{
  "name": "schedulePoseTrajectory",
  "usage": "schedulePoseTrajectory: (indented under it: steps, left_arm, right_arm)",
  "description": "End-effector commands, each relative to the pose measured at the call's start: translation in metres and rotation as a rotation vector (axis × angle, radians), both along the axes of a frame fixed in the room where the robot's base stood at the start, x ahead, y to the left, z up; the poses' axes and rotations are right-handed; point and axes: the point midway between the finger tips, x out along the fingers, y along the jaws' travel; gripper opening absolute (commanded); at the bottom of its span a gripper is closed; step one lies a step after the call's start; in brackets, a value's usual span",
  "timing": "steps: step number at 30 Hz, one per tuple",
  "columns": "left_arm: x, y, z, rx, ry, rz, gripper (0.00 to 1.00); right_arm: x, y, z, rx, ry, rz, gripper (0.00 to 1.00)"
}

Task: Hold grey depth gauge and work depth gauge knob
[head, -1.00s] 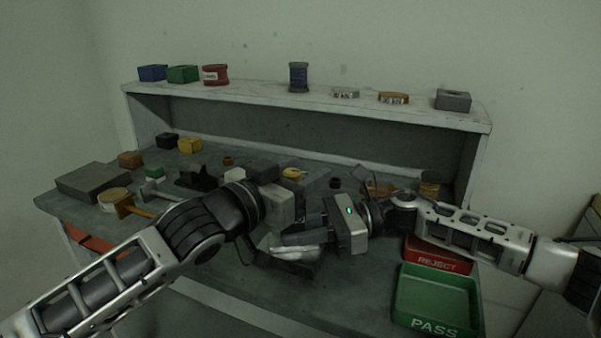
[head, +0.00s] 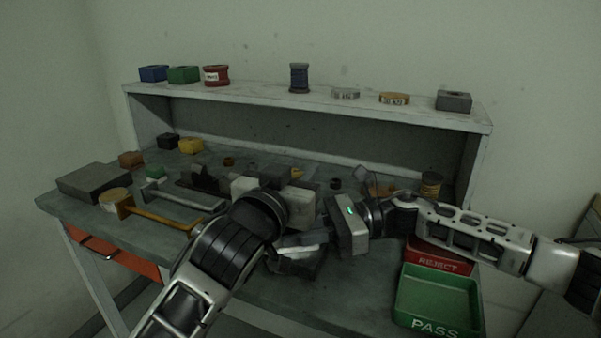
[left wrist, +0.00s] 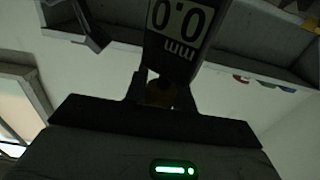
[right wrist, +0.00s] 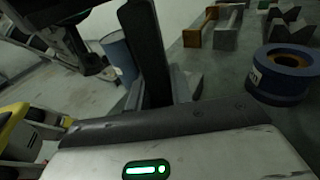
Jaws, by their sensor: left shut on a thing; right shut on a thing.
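In the left wrist view the grey depth gauge (left wrist: 180,35) hangs over the fingers, its display reading 0.0 mm upside down. A small brownish round knob (left wrist: 160,95) sits between the left fingertips, and my left gripper (left wrist: 160,88) is shut on it. In the right wrist view a dark grey upright slab, apparently the gauge (right wrist: 147,45), rises from my right gripper (right wrist: 158,92), which is shut on it. In the head view the right gripper's body (head: 346,225) is beside and below the left gripper's body (head: 262,212). The arms largely hide gauge and knob there.
The red REJECT tray (head: 438,262) and green PASS tray (head: 437,302) stand at the bench's front right. The raised shelf (head: 250,95) behind holds boxes and spools.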

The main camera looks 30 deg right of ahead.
Motion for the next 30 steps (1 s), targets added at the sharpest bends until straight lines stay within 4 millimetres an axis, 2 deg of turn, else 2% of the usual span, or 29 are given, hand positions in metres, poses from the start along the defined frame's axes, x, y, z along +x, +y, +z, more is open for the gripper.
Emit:
schedulePoseTrajectory:
  steps: [6, 15, 16, 18, 30]
  left_arm:
    - [0.0, 0.0, 0.0, -0.003, 0.006, 0.072, 0.03]
    - [0.001, 0.001, -0.001, 0.0, 0.004, 0.077, 0.03]
    - [0.001, 0.001, -0.001, 0.0, 0.004, 0.077, 0.34]
    - [0.001, 0.001, -0.001, 0.0, 0.004, 0.077, 0.48]
    - [-0.004, 0.008, -0.001, 0.0, 0.004, 0.078, 0.48]
  right_arm:
    - [0.0, 0.001, -0.001, 0.001, 0.002, 0.0, 0.09]
    - [0.0, 0.0, -0.001, 0.0, 0.001, -0.001, 0.09]
    - [0.0, 0.0, -0.001, -0.001, 0.001, -0.001, 0.09]
    - [0.0, 0.0, -0.001, -0.001, 0.001, -0.001, 0.09]
    - [0.0, 0.0, -0.001, -0.001, 0.001, -0.001, 0.09]
